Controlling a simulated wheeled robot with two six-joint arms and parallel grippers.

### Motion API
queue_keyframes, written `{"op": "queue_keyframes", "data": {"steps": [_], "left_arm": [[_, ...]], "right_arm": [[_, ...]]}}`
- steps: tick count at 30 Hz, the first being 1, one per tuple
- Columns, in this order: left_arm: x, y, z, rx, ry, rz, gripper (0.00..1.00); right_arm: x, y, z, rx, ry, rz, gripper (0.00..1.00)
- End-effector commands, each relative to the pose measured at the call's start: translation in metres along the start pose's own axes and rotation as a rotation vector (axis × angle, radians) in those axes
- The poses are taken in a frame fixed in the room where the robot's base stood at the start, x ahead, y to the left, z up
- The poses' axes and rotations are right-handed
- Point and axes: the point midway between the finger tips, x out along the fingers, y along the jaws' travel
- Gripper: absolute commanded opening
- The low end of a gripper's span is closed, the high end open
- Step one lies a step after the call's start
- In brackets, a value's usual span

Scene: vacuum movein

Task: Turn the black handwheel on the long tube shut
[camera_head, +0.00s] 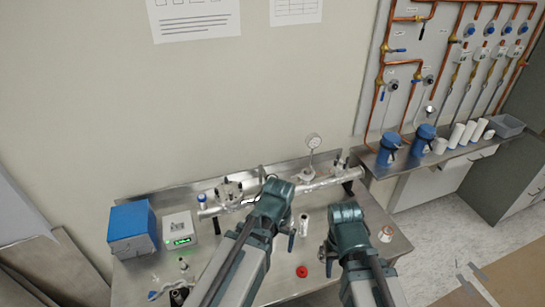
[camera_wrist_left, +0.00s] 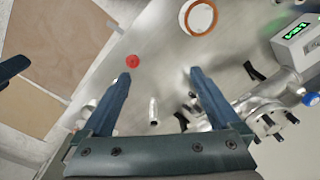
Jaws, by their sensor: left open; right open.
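The long silver tube (camera_head: 328,182) lies across the back of the steel table, with a flanged valve body (camera_head: 231,190) at its left. Part of it shows at the right of the left wrist view (camera_wrist_left: 262,113). I cannot clearly pick out the black handwheel; my left arm covers part of the tube. My left gripper (camera_wrist_left: 154,80) is open and empty, its fingers spread above the table, with a small silver cylinder (camera_wrist_left: 153,110) showing between them. My right gripper (camera_head: 323,252) is low at the right of the table, mostly hidden by its own wrist, apart from the tube.
A pressure gauge (camera_head: 313,142) stands above the tube. A blue box (camera_head: 132,236) and a white meter with a green display (camera_head: 179,228) stand at the left. A wall is behind.

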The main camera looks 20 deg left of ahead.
Motion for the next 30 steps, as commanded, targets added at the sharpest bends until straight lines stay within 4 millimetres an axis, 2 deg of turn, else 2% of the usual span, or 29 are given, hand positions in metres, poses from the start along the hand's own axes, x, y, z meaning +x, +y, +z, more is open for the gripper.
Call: {"op": "queue_keyframes", "data": {"steps": [1, 7, 10, 17, 24, 27, 30], "left_arm": [[-0.03, -0.009, -0.007, -0.035, 0.005, 0.004, 0.96], [-0.075, -0.036, -0.039, -0.224, 0.021, 0.022, 0.96], [-0.093, -0.052, -0.07, -0.406, 0.022, 0.029, 0.96], [-0.095, -0.075, -0.138, -0.864, 0.005, 0.035, 0.96], [-0.091, -0.1, -0.226, -1.444, -0.024, 0.023, 0.96], [-0.09, -0.11, -0.257, -1.67, -0.034, 0.015, 0.96], [-0.089, -0.117, -0.278, -1.845, -0.042, 0.007, 0.96]], "right_arm": [[-0.031, 0.003, 0.002, 0.001, 0.0, 0.0, 0.5], [-0.077, 0.007, 0.005, 0.002, -0.001, -0.001, 0.5], [-0.096, 0.009, 0.006, 0.002, -0.001, -0.001, 0.5], [-0.1, 0.009, 0.006, 0.003, -0.001, -0.001, 0.5], [-0.099, 0.009, 0.006, 0.003, -0.001, -0.001, 0.5], [-0.099, 0.009, 0.006, 0.003, -0.001, -0.001, 0.5], [-0.099, 0.009, 0.006, 0.003, -0.001, -0.001, 0.5]]}}
